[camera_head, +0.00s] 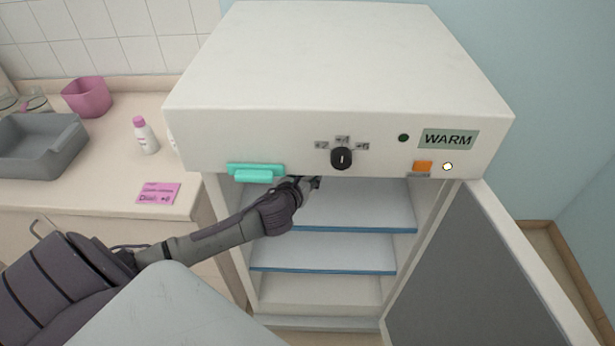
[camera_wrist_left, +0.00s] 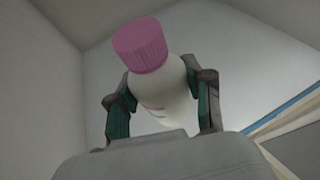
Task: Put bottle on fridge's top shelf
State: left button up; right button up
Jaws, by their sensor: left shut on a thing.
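The white fridge (camera_head: 340,60) stands with its door (camera_head: 470,270) open to the right. Inside are a top shelf (camera_head: 370,215) and a lower shelf (camera_head: 320,255), both with blue front edges. My left gripper (camera_head: 308,184) reaches into the opening above the top shelf, just under the front panel, which hides part of it. In the wrist view my left gripper (camera_wrist_left: 163,105) is shut on a white bottle (camera_wrist_left: 172,80) with a pink cap (camera_wrist_left: 140,45). That bottle is hidden in the head view. I cannot tell whether it touches the shelf. My right gripper is not in view.
Another white bottle with a pink cap (camera_head: 146,138) stands on the counter (camera_head: 90,190), near a pink note (camera_head: 158,194), a grey tray (camera_head: 40,145) and a pink container (camera_head: 87,97). The front panel has a dial (camera_head: 341,158) and a WARM display (camera_head: 448,139). The visible shelf areas are clear.

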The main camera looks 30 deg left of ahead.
pick_arm(q)
jog(key=w+f, duration=0.1)
jog(key=f, duration=0.1)
jog(key=w+a+f, duration=0.2)
jog(key=w+f, duration=0.1)
jog(key=shift+a+f, duration=0.2)
jog(key=shift+f, duration=0.15)
jog(key=shift+w+a+f, duration=0.1)
jog(key=shift+w+f, duration=0.05)
jog(key=shift+f, duration=0.6)
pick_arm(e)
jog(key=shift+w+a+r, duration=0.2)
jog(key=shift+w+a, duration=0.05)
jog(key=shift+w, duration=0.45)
pick_arm(q)
jog(key=o, duration=1.2)
jog(key=shift+o, duration=0.2)
